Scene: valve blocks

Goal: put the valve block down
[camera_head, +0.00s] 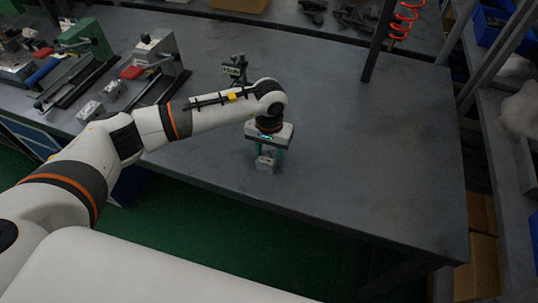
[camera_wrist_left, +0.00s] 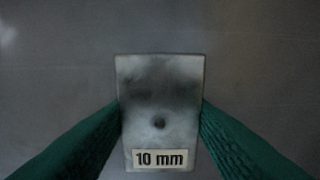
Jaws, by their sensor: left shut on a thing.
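The valve block (camera_head: 265,163) is a small grey metal block near the front edge of the grey table (camera_head: 390,160). My left gripper (camera_head: 267,158) points down and is shut on it from two sides. In the left wrist view the block (camera_wrist_left: 158,100) shows a dark hole and a "10 mm" label, with a green finger against each side. The block is at or just above the table top; I cannot tell whether it touches. My right gripper is not in view.
Two more small metal blocks (camera_head: 101,100) stand at the left, beside green and grey fixtures (camera_head: 155,58) with red parts. A dark post (camera_head: 379,40) with a red coiled hose (camera_head: 404,18) rises at the back right. The table's right half is clear.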

